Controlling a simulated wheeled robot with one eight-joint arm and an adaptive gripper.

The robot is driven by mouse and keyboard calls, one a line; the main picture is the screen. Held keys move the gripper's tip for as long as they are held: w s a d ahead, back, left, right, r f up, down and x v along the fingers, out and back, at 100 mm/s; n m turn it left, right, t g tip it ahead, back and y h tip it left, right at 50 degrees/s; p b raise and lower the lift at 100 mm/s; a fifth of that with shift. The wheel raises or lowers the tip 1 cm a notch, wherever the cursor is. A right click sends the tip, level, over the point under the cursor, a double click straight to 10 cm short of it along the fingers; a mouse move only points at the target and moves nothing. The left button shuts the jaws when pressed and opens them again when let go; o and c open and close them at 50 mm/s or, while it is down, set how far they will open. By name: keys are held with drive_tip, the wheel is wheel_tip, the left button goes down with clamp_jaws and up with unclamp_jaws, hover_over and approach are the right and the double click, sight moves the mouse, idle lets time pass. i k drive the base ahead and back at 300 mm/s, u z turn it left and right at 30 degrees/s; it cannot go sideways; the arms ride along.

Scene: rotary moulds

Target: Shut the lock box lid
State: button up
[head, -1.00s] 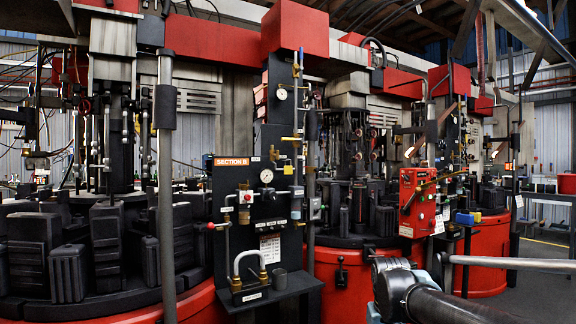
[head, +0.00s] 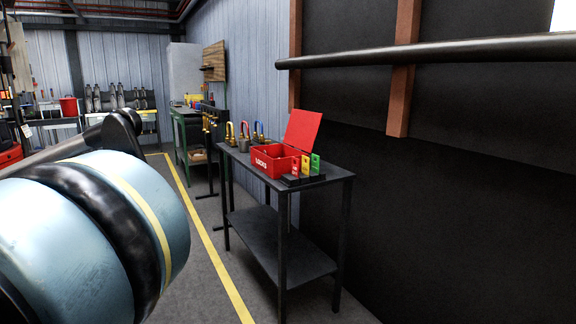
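The red lock box (head: 265,165) sits on top of a dark metal table (head: 335,177), with white lettering on its front. Its red lid (head: 302,131) stands open, tilted up at the box's right side. My arm fills the left of the head view, large and close. My gripper's fingers cannot be made out, and nothing of mine touches the box.
Several padlocks (head: 244,145) stand on the table left of the box. Red, yellow and green tags (head: 305,165) stand in a black holder at its right. A dark wall with a horizontal pipe (head: 430,52) is at the right. A yellow line (head: 216,259) crosses the open floor left of the table.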

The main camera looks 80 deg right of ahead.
sight(304, 126)
drive_tip(key=z, duration=3.05)
drive_tip(key=k, duration=0.6)
drive_tip(key=u, duration=0.3)
drive_tip(key=i, duration=1.45)
drive_tip(key=z, duration=0.65)
